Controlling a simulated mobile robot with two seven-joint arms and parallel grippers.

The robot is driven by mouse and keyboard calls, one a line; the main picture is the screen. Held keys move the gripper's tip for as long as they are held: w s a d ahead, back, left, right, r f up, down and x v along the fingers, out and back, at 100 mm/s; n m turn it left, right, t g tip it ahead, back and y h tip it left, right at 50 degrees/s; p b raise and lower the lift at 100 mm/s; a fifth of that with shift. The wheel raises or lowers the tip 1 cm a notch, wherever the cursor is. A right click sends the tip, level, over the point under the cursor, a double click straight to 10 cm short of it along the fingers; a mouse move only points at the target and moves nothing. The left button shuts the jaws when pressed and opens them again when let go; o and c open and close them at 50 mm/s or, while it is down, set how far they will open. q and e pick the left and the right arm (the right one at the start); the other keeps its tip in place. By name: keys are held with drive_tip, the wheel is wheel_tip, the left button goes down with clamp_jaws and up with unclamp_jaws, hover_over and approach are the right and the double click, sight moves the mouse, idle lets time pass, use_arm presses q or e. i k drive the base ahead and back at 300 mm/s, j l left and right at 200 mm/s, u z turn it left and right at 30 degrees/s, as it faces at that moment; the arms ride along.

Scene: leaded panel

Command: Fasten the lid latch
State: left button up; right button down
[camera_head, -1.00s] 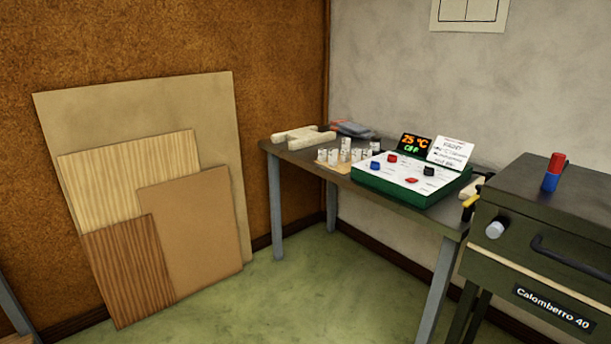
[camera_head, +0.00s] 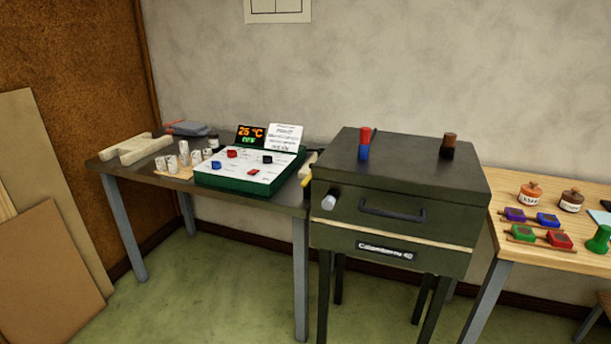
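A dark olive box on legs, labelled "Calomberro 40" (camera_head: 397,202), stands right of centre in the head view. Its lid (camera_head: 400,162) is down, with a pale seam line below the front panel. A dark bar handle (camera_head: 392,210) runs across its front. A pale grey knob-like part (camera_head: 329,201) sticks out at the front left; I cannot tell whether it is the latch or whether it is fastened. Neither of my grippers is in view.
A wooden bench (camera_head: 530,249) at right holds jars and coloured blocks. Green floor (camera_head: 215,290) in front is clear.

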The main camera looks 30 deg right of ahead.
sight(304, 182)
drive_tip(key=i+z, duration=0.1)
drive_tip(key=z, duration=0.3)
drive_tip(key=i+z, duration=0.1)
drive_tip(key=z, duration=0.25)
drive_tip(key=i+z, duration=0.1)
drive_tip(key=z, duration=0.3)
drive_tip(key=i+z, duration=0.1)
drive_tip(key=z, duration=0.3)
drive_tip(key=i+j+z, duration=0.55)
drive_tip(key=j, duration=0.25)
drive_tip(key=i+j, duration=0.2)
drive_tip(key=j, duration=0.15)
drive_tip(key=i+j, duration=0.2)
drive_tip(key=j, duration=0.1)
